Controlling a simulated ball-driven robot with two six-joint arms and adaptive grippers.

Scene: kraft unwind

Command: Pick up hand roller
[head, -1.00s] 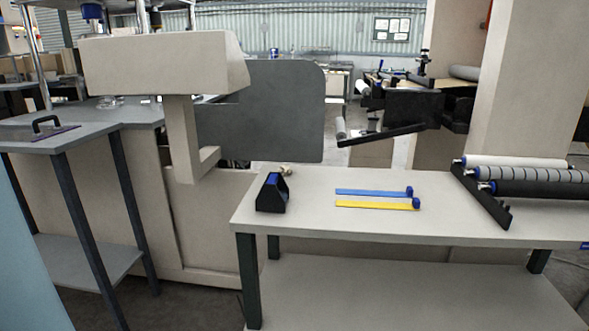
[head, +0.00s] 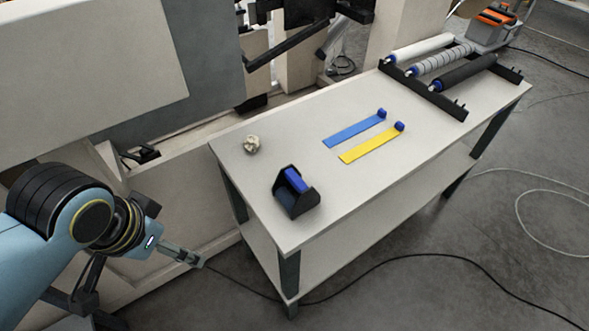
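I cannot tell for certain which thing is the hand roller. A black holder with a blue roll-like part (head: 296,190) stands near the front left of the white table (head: 375,200). Behind it on the right lie a blue strip (head: 350,134) and a yellow strip (head: 368,146), each with a small blue knob at its right end. My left gripper (head: 194,259) is at the lower left, off the table's left end and apart from everything on it. Its fingers are small and seen nearly edge-on, so their opening is unclear. My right gripper is out of view.
A black rack (head: 430,92) with white, striped and black rollers stands at the table's far right. A crumpled pale ball (head: 251,144) lies near the back left corner. The front middle of the tabletop is clear. A cable (head: 420,258) runs over the floor.

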